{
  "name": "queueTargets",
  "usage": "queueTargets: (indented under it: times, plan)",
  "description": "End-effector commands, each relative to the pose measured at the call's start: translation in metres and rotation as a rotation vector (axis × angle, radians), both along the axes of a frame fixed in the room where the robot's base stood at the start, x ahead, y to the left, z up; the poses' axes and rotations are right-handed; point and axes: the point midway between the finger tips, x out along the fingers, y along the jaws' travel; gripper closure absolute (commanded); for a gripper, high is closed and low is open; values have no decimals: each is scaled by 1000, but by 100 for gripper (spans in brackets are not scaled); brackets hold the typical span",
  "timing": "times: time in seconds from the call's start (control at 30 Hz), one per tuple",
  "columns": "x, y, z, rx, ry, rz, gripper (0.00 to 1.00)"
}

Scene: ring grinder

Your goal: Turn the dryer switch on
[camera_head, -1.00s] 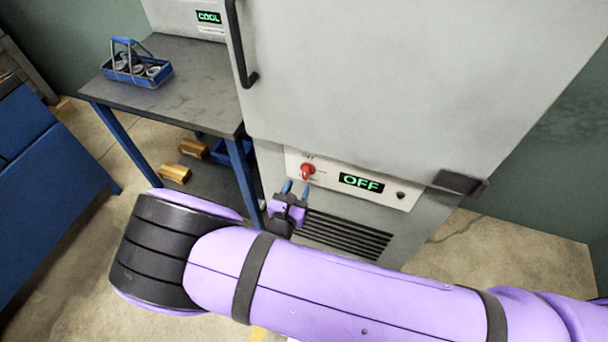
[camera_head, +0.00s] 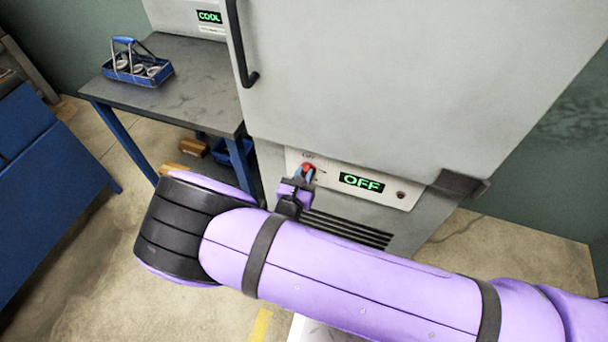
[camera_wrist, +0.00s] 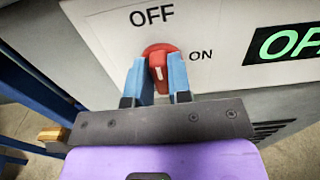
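The red rotary dryer switch (camera_wrist: 158,62) sits on the white panel between the printed labels OFF and ON. Its white mark points toward the bottom of the wrist view. In the head view the switch (camera_head: 308,169) is partly covered by my gripper. My gripper (camera_wrist: 158,82) has its two blue fingers on either side of the switch's handle, with slight gaps seeming to show; firm contact cannot be told. The dryer's display (camera_head: 361,182) reads OFF in green.
The grey dryer door (camera_head: 400,80) with a black handle (camera_head: 240,45) rises above the panel. A table (camera_head: 195,85) at the left holds a blue carrier (camera_head: 137,66). A blue cabinet (camera_head: 45,190) stands farther left. Vent slots (camera_head: 345,230) lie below the panel.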

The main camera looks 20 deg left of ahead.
Motion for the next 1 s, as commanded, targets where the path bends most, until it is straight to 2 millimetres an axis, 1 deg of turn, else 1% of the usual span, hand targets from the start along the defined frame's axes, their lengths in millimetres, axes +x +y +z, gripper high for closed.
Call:
queueTargets:
  times: [0.27, 0.47, 0.67, 1.0]
  plan:
    - [0, 0, 0, 29, -2, -1, 100]
    - [0, -2, 0, 125, -9, -1, 100]
    - [-1, -3, -1, 287, -22, 0, 100]
    - [-1, -7, -2, 611, -47, 0, 100]
